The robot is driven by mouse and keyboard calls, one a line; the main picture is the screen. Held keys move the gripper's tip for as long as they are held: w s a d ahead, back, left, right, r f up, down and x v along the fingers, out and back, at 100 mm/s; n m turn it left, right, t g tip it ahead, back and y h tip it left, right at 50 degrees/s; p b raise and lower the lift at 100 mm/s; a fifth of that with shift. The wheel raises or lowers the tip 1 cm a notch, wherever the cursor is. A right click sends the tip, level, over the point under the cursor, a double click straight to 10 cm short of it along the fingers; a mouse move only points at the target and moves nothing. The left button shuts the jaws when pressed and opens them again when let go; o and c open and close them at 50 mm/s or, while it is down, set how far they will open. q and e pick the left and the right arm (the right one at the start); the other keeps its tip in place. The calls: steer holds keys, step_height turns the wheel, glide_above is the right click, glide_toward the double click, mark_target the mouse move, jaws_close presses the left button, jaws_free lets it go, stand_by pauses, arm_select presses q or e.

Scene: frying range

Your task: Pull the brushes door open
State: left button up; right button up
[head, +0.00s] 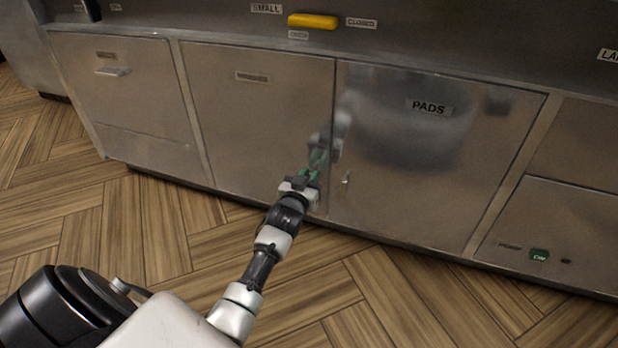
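A steel cabinet door (250,125) with a label (252,77) too small to read stands shut, left of a door marked PADS. I cannot tell from its label whether it is the brushes door. My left gripper (312,174) is at the lower right part of this door, close to its right edge. Its fingers look greenish and small, and I cannot tell whether they are open or shut. No handle shows on this door; the gripper may hide it. My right gripper is not in view.
The shut PADS door (430,160) has a small handle (346,178) just right of my gripper. A yellow handle (312,21) is above, between labels SMALL and CLOSED. A panel with a green button (539,255) is at right. The wooden floor (150,235) in front is clear.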

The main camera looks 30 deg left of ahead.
arm_select(q)
jaws_close()
steer(key=shift+s, duration=0.1)
